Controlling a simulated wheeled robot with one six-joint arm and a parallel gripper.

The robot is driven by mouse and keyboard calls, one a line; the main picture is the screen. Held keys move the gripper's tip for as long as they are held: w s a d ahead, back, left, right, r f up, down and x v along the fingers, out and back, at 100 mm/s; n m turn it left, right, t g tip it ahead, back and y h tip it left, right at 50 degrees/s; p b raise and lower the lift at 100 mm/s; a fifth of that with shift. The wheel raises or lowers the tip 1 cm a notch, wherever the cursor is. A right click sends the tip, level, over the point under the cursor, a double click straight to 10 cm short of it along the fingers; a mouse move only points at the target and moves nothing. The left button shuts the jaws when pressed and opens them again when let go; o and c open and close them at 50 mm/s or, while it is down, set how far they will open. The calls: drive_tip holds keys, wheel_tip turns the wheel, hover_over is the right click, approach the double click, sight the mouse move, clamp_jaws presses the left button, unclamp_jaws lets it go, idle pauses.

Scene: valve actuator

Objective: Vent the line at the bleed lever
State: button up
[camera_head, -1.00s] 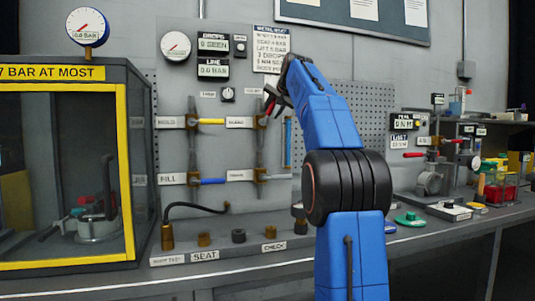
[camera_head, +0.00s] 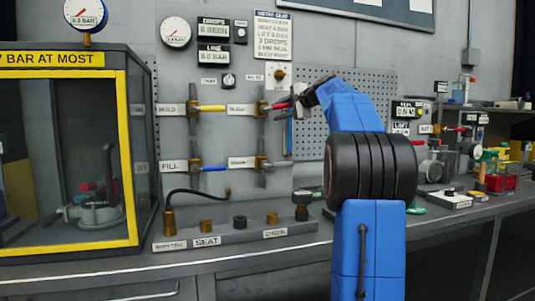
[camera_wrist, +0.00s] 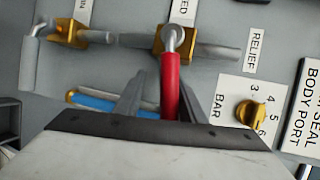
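The bleed lever is a red handle (camera_head: 280,105) on the upper right brass valve (camera_head: 262,108) of the wall panel, pointing right. In the wrist view the red handle (camera_wrist: 170,85) runs from its brass valve body (camera_wrist: 172,42) down between my fingers. My gripper (camera_head: 294,102) is at the handle's outer end. In the wrist view my gripper (camera_wrist: 160,98) is open, one finger on each side of the handle. The handle lies nearer the right finger; a gap shows on the left. Whether the right finger touches it I cannot tell.
A yellow handle (camera_head: 211,108) sits left on the same row, a blue handle (camera_head: 213,168) below. The bench (camera_head: 240,262) holds fittings; a yellow-framed enclosure (camera_head: 133,170) stands left.

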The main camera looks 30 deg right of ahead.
drive_tip(key=f+v, duration=0.1)
drive_tip(key=v, duration=1.6)
drive_tip(key=s+a+f+n+g, duration=0.1)
drive_tip(key=a+f+n+g, duration=0.1)
drive_tip(key=a+f, duration=0.6)
drive_tip(key=s+a+f+n+g+y, duration=0.1)
drive_tip(key=a+f+n+g, duration=0.1)
drive_tip(key=a+f, duration=0.6)
drive_tip(key=shift+s+a+f, duration=0.25)
drive_tip(key=shift+a, duration=1.75)
